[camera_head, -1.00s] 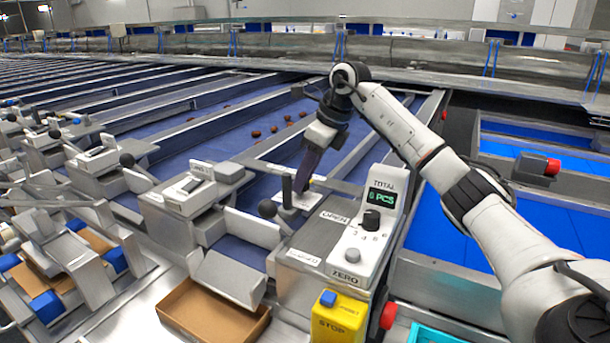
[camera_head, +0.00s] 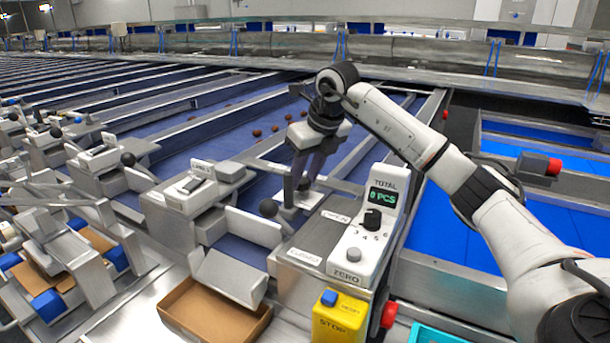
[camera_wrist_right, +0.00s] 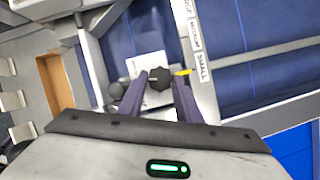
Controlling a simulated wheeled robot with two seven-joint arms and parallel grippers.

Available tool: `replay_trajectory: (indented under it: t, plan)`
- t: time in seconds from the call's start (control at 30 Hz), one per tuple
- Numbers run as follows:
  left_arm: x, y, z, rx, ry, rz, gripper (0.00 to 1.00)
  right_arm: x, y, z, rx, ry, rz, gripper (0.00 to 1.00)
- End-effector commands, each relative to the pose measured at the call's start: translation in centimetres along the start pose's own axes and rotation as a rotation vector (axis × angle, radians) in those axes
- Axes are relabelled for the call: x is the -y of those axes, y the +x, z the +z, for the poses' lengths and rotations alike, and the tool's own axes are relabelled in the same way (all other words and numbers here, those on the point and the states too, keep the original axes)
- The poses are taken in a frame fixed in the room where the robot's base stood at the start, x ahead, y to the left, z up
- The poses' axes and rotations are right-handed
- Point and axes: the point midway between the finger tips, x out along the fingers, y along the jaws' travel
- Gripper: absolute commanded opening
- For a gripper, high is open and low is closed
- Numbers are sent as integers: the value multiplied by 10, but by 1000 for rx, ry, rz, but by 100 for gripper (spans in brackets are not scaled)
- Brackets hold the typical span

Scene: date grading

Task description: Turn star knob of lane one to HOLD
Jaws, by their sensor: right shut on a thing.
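The black star knob (camera_wrist_right: 159,79) shows in the right wrist view on a pale plate (camera_wrist_right: 149,63), between the two purple fingers of my right gripper (camera_wrist_right: 158,88). My right gripper (camera_head: 303,184) is shut on the star knob and points down at the plate of the nearest lane in the head view. The fingers partly hide the knob there. The printing around the knob is too small to read. My left gripper is not in view.
A grey ball-ended lever (camera_head: 268,208) stands just left of the knob plate. The white counter unit (camera_head: 357,243) with a dial is close on the right. A yellow stop box (camera_head: 338,318) and a cardboard box (camera_head: 214,310) are in front.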

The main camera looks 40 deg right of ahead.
Motion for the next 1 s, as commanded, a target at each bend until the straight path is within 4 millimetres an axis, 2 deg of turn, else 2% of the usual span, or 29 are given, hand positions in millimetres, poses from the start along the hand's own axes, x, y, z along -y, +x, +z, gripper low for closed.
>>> replay_trajectory:
  t: [0.57,0.6,0.63,1.0]
  plan:
    - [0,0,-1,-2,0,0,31,0,0,0,0,40,-17,9]
    - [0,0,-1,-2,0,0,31,0,0,0,0,40,-17,34]
    - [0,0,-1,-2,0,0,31,0,0,0,0,40,-17,39]
    - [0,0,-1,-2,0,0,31,0,0,0,0,40,-17,39]
